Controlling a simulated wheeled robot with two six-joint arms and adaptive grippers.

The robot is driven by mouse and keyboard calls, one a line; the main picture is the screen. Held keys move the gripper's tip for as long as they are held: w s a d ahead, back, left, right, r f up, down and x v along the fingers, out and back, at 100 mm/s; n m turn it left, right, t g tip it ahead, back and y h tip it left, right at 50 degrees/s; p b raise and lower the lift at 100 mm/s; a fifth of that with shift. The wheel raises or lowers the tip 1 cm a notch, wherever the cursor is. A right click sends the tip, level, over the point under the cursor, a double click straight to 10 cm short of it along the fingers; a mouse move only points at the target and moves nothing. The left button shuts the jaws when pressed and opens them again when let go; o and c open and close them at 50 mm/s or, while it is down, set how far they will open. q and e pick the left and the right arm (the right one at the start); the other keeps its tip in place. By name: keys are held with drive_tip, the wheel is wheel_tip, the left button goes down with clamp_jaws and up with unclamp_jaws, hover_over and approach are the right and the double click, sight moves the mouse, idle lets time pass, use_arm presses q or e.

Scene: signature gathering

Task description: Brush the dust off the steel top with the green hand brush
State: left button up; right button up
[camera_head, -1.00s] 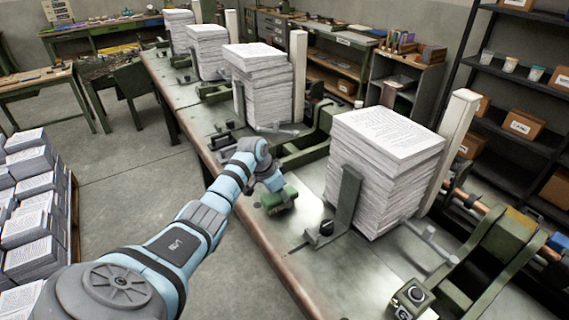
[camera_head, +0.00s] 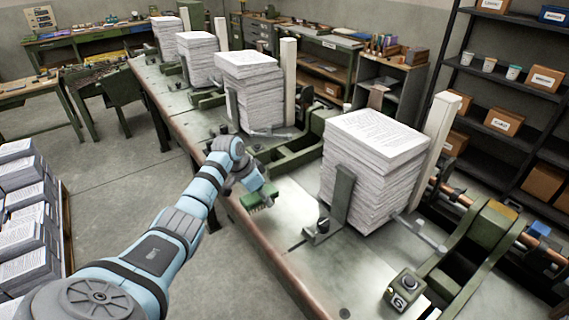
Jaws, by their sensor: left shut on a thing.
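My left gripper (camera_head: 252,187) is shut on the green hand brush (camera_head: 258,199). The brush is at the near edge of the steel top (camera_head: 285,222), bristles down; I cannot tell whether they touch the steel. The steel top is a long bench surface running from the lower right to the back left. Pale patches show on it in front of the near paper stack, but I cannot tell dust from glare. My right gripper is not in view.
A tall paper stack (camera_head: 366,180) stands on the steel top right of the brush, behind an upright green bracket (camera_head: 342,195). More stacks (camera_head: 252,95) stand farther back. Green machine parts (camera_head: 470,245) fill the lower right. Paper piles (camera_head: 25,235) stand on the left; the floor between is clear.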

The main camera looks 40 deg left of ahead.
use_arm(q)
drive_tip(key=shift+r, duration=2.1)
